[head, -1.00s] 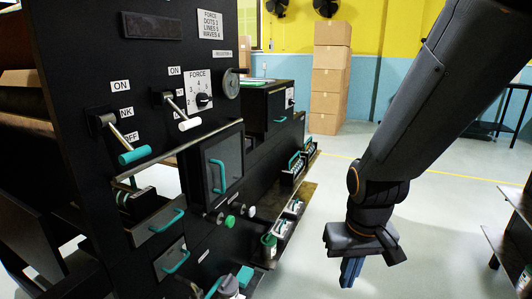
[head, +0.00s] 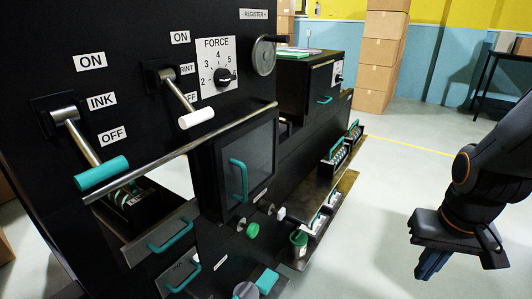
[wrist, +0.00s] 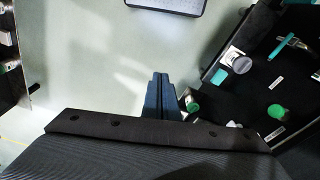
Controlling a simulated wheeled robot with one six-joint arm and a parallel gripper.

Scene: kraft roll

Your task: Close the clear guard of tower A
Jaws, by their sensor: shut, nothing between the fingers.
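A dark-framed guard with a clear, greyish pane (head: 262,150) and a teal handle (head: 238,180) is on the front of the black machine tower (head: 125,30), in the middle of the head view. I cannot tell from this angle whether it is fully shut, and no tower letter is readable. My gripper (head: 432,264) hangs over the floor at the right, well apart from the guard. Its blue fingers are together and empty, pointing down. They also show in the wrist view (wrist: 158,98), above pale floor.
A teal-tipped ink lever (head: 102,172), a white-tipped print lever (head: 197,118) and a metal rail (head: 190,148) jut out near the guard. Teal-handled drawers (head: 170,232) and green and white knobs lie below. Open floor (head: 385,205) separates machine and arm.

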